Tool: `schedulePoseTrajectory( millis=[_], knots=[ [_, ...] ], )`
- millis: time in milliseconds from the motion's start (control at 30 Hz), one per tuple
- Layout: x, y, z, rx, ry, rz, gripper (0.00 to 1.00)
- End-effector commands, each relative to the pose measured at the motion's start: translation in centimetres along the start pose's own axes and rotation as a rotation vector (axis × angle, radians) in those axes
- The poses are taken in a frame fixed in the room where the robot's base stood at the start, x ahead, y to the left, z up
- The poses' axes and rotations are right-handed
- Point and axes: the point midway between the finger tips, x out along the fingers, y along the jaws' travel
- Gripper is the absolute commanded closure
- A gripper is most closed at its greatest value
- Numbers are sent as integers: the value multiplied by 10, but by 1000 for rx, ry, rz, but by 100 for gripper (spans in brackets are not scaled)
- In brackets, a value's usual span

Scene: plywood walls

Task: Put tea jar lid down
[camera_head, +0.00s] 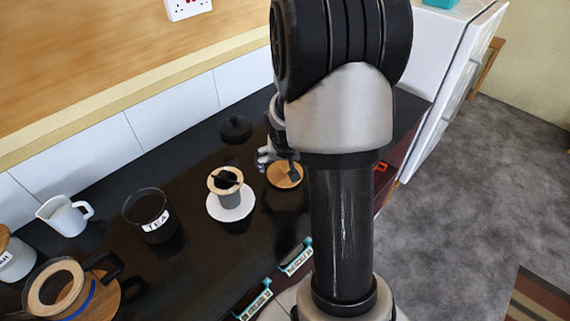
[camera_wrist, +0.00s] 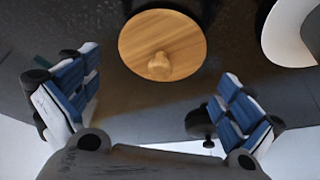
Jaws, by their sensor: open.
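The tea jar lid, a round wooden disc (camera_head: 277,181) with a knob, lies on the dark counter right of the white saucer. In the wrist view the lid (camera_wrist: 140,42) shows whole, knob facing the camera, ahead of the fingers. My gripper (camera_head: 278,162) is at the lid in the head view, partly hidden behind my arm. In the wrist view my gripper (camera_wrist: 160,80) is open, its blue-padded fingers wide apart, with nothing held. The tea jar (camera_head: 150,212), dark glass with a TEA label, stands open on the counter at left.
A cup with a wooden rim (camera_head: 217,186) stands on a white saucer (camera_head: 232,214) beside the lid. A black round object (camera_head: 236,128) lies behind. A white jug (camera_head: 62,215) and a glass pot with a wooden ring (camera_head: 55,287) are at left. Dark counter is free between jar and saucer.

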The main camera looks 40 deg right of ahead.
Motion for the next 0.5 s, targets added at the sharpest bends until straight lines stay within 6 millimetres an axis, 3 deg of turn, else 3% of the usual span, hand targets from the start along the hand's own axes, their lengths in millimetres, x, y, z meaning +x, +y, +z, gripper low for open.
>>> schedulePoseTrajectory(
  millis=[33,200,500],
  knots=[
    [-17,0,-2,0,3,0,0],
    [-53,0,-2,1,3,0,0],
    [-86,-2,0,-4,1,-1,0]
  ],
)
